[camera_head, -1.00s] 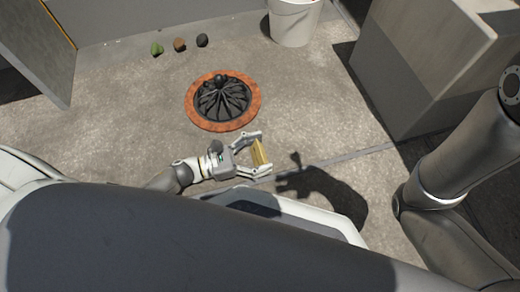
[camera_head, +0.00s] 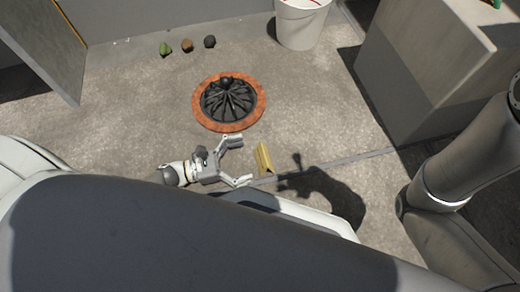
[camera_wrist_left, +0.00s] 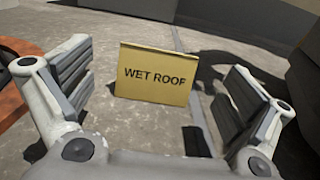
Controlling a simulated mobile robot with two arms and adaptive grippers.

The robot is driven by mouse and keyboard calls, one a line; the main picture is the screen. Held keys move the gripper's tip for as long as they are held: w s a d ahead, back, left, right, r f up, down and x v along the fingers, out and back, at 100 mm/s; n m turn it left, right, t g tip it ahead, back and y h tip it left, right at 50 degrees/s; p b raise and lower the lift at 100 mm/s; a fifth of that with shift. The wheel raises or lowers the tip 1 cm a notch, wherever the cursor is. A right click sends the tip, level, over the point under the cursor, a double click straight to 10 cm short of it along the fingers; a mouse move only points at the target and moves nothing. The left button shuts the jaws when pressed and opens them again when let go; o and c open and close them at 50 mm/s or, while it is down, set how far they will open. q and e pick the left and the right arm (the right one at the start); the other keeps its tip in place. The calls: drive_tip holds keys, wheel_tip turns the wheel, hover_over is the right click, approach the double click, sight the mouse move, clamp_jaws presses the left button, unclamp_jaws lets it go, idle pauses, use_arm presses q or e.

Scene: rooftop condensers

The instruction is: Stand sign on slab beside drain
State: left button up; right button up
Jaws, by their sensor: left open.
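The yellow sign (camera_head: 264,159) stands upright on the concrete slab (camera_head: 130,120), just below and right of the drain in the head view. In the left wrist view the sign (camera_wrist_left: 154,75) faces me and reads "WET ROOF". The drain has a black domed grate (camera_head: 228,100) inside a rusty orange ring (camera_head: 198,115). My left gripper (camera_head: 242,161) is open and empty, a little to the left of the sign. In the wrist view its two fingers (camera_wrist_left: 158,92) are spread wide on either side of the sign, apart from it. My right gripper is out of view.
A green, a brown and a dark stone-like lump (camera_head: 187,46) lie near the back wall. A white bucket (camera_head: 300,24) stands at the back. A large grey block (camera_head: 430,65) stands at right. A seam crosses the slab near the sign. Open slab lies left of the drain.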

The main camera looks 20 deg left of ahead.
use_arm(q)
drive_tip(key=p+v, duration=0.1)
drive_tip(key=v, duration=0.4)
drive_tip(key=shift+r, duration=0.1)
drive_tip(key=shift+s+a+p, duration=0.3)
drive_tip(key=shift+s+a, duration=0.1)
drive_tip(key=shift+a, duration=0.15)
